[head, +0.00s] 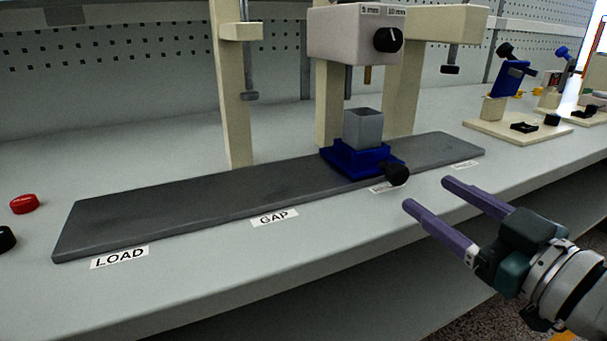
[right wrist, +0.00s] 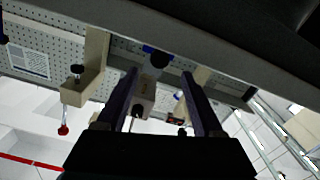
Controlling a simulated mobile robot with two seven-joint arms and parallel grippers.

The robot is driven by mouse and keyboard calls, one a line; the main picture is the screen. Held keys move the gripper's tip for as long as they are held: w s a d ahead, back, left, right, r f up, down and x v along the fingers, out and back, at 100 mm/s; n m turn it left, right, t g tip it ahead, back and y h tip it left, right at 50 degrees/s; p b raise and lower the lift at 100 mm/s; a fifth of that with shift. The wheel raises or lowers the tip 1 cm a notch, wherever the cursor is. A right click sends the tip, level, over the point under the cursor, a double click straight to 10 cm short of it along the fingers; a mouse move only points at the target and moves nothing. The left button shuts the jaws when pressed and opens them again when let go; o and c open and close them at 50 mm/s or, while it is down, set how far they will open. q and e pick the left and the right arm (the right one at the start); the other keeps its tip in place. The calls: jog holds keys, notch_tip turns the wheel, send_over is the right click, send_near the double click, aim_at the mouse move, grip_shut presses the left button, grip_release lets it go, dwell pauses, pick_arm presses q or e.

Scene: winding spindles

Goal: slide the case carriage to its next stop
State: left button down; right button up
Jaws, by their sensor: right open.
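The case carriage (head: 347,158) is a blue block with a black knob (head: 397,174) on its front. It sits on the dark grey rail (head: 200,190), by the third label, right of the GAP label (head: 274,218). A grey open-topped square case (head: 363,129) stands upright in it, under the white press head (head: 350,35). My right gripper (head: 425,193) is open and empty, in front of and to the right of the knob, apart from it. Its two purple fingers also show in the right wrist view (right wrist: 158,85). My left gripper is not in view.
The LOAD label (head: 120,257) marks the rail's left end. A fourth, unreadable label (head: 466,164) is near its right end. Cream posts stand behind the rail. A red cap (head: 24,204) lies at the left. A fixture with a blue part (head: 508,80) stands at the back right.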

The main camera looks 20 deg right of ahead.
aim_at(402, 176)
jog(key=w, duration=0.2)
jog(key=w+b, duration=0.1)
jog(key=w, duration=0.5)
jog(key=shift+w+a+b, duration=0.1)
jog(key=shift+a+b, duration=0.2)
grip_shut()
dwell(1.0)
